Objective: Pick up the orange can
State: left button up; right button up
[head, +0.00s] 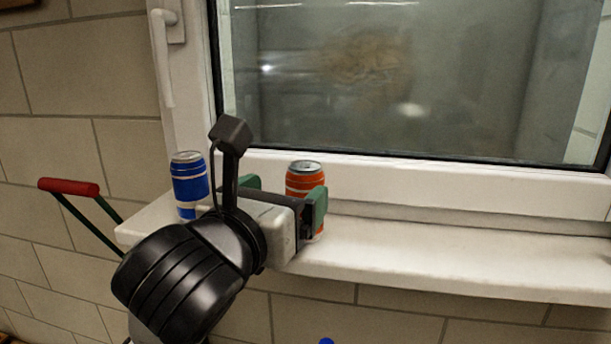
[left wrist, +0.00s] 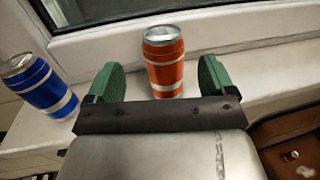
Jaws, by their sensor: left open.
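The orange can (head: 305,177) stands upright on the white windowsill, with silver top and white bands. In the left wrist view the orange can (left wrist: 164,62) shows between and just beyond the two green fingers. My left gripper (head: 285,190) is open in front of it, with the fingers on either side of the can's near side. The same gripper also shows in the left wrist view (left wrist: 160,82). In the head view the gripper hides the can's lower part. I cannot tell whether a finger touches the can. My right gripper is not in view.
A blue can (head: 189,183) stands on the sill left of the gripper, and also shows in the left wrist view (left wrist: 40,86). The window frame (head: 450,182) rises behind the cans. The sill (head: 460,262) is clear to the right. A red handle (head: 68,187) is at the left.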

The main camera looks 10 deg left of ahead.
pick_arm(q)
jog(key=shift+w+d+p, duration=0.1)
jog(key=shift+w+p, duration=0.3)
jog(key=shift+p, duration=0.5)
jog(key=w, duration=0.1)
jog(key=w+p, duration=0.1)
jog(key=w+d+r, duration=0.1)
jog(key=w, duration=0.1)
jog(key=shift+w+d, duration=0.1)
jog(key=shift+w+d+f+p, duration=0.15)
jog(key=shift+w+p, duration=0.15)
jog(key=shift+w, duration=0.15)
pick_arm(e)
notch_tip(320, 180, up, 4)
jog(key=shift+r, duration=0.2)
pick_arm(q)
jog(key=c, duration=1)
